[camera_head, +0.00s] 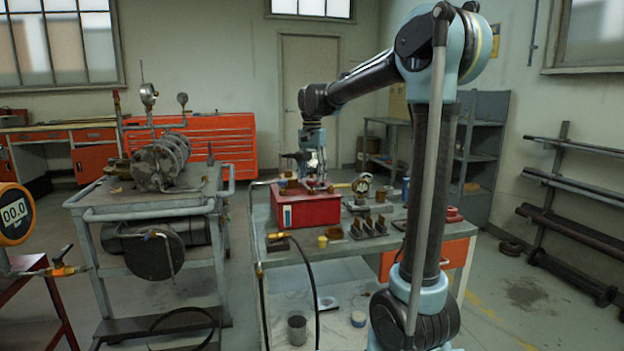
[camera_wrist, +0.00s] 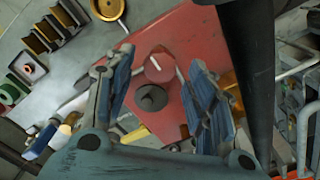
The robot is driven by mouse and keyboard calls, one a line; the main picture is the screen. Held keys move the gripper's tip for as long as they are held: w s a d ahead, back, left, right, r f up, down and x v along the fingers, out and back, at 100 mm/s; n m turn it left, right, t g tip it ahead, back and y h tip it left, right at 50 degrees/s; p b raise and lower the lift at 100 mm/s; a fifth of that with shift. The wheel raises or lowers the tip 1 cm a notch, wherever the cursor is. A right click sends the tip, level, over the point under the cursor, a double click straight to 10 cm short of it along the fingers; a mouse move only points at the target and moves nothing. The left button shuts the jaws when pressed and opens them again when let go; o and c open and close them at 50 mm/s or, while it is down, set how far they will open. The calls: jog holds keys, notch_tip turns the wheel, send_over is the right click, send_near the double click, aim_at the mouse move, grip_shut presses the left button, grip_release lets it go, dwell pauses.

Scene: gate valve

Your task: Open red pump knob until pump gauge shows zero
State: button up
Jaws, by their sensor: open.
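The red pump box (camera_head: 308,211) stands on the grey bench. Its red top fills the middle of the wrist view (camera_wrist: 205,28). A round red knob (camera_wrist: 160,68) with a white mark sits there, beside a dark round part (camera_wrist: 152,97). My gripper (camera_head: 315,168) is above the box, pointing down. In the wrist view my gripper (camera_wrist: 161,60) is open, with one blue finger on each side of the knob; contact cannot be told. An orange digital gauge (camera_head: 14,212) at the far left reads 00.0.
Dark metal blocks (camera_head: 368,226) and small parts lie on the bench (camera_head: 340,248) to the right of the box. A black hose (camera_head: 314,275) hangs over its front. A grey cart (camera_head: 150,200) with a metal assembly stands to the left.

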jog(key=shift+f, duration=0.75)
jog(key=shift+c, duration=0.3)
jog(key=c, duration=1)
